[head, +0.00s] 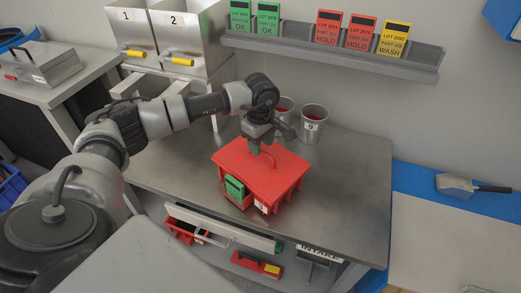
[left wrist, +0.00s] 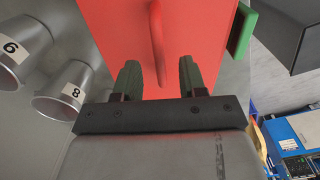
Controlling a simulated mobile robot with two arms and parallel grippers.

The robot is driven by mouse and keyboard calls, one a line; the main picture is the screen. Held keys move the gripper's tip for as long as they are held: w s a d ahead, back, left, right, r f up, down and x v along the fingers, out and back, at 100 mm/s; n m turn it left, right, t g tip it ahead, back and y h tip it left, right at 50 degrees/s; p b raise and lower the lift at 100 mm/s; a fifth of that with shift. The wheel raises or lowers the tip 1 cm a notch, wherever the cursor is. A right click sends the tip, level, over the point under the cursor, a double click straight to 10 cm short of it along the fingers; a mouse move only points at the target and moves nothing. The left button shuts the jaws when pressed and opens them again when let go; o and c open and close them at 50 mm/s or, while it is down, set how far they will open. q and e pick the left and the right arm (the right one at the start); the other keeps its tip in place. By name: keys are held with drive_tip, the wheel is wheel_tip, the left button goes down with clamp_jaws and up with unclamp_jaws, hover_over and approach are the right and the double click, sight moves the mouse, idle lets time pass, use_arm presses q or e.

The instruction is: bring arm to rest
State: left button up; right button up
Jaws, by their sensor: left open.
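My left arm comes in from the left in the head view and reaches over the steel table (head: 345,190). My left gripper (head: 262,147) is just above the back of a red box (head: 262,172) with a handle on its lid. In the left wrist view, the gripper (left wrist: 158,80) is open, its two green-padded fingers apart. The red lid (left wrist: 115,40) and its curved handle (left wrist: 158,40) lie beyond the fingertips, with the handle between them in the picture. I cannot tell whether they touch. My right gripper is not in view.
A green piece (head: 235,187) is on the box's front. A shelf (head: 335,50) holds several coloured cards. A drawer (head: 222,230) below the table is open. The table's right side is clear.

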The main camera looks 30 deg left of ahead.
use_arm(q)
wheel_tip(320, 180, up, 8)
drive_tip(key=b, duration=0.1)
